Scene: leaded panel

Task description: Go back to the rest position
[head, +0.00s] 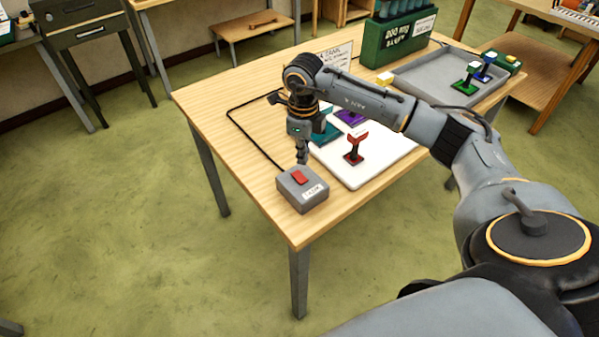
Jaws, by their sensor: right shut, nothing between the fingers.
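My right gripper (302,158) is shut and empty. I cannot tell whether the fingertips touch the box. My right arm reaches in from the right across the wooden table (225,95). My left gripper is not in view.
A white board (375,170) holds a red-handled piece (354,146), a purple piece (350,117) and a teal piece (325,132), partly behind my arm. A grey tray (420,75) with green and blue pieces and a green crate (385,40) stand behind.

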